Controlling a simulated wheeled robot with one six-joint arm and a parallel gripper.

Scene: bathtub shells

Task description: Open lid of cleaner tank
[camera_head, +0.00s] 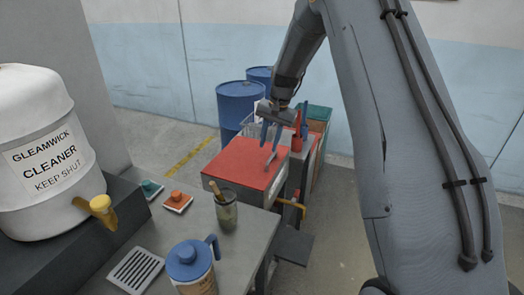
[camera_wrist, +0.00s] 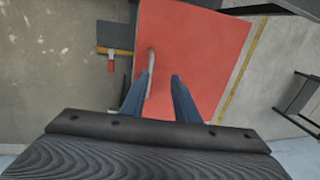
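A white tank (camera_head: 40,190) labelled "GLEAMWICK CLEANER KEEP SHUT" stands at the left in the head view, with a yellow tap (camera_head: 99,208) low on its side. A low box with a flat red lid (camera_head: 240,164) stands mid-picture; the lid is closed and also fills the middle of the wrist view (camera_wrist: 200,40). A pale bar handle (camera_head: 271,161) is on the lid. My gripper (camera_head: 271,136) is above the lid, pointing down, open and empty. In the wrist view its blue fingers (camera_wrist: 159,76) straddle the handle (camera_wrist: 151,70), which appears nearer the left finger; contact cannot be told.
A grey bench (camera_head: 150,245) in front carries a blue-lidded jug (camera_head: 192,268), a cup with a brush (camera_head: 226,210), a drain grate (camera_head: 135,270) and two small blocks. Blue drums (camera_head: 238,103) stand behind the red lid. A red bottle (camera_head: 297,140) is close right of my gripper.

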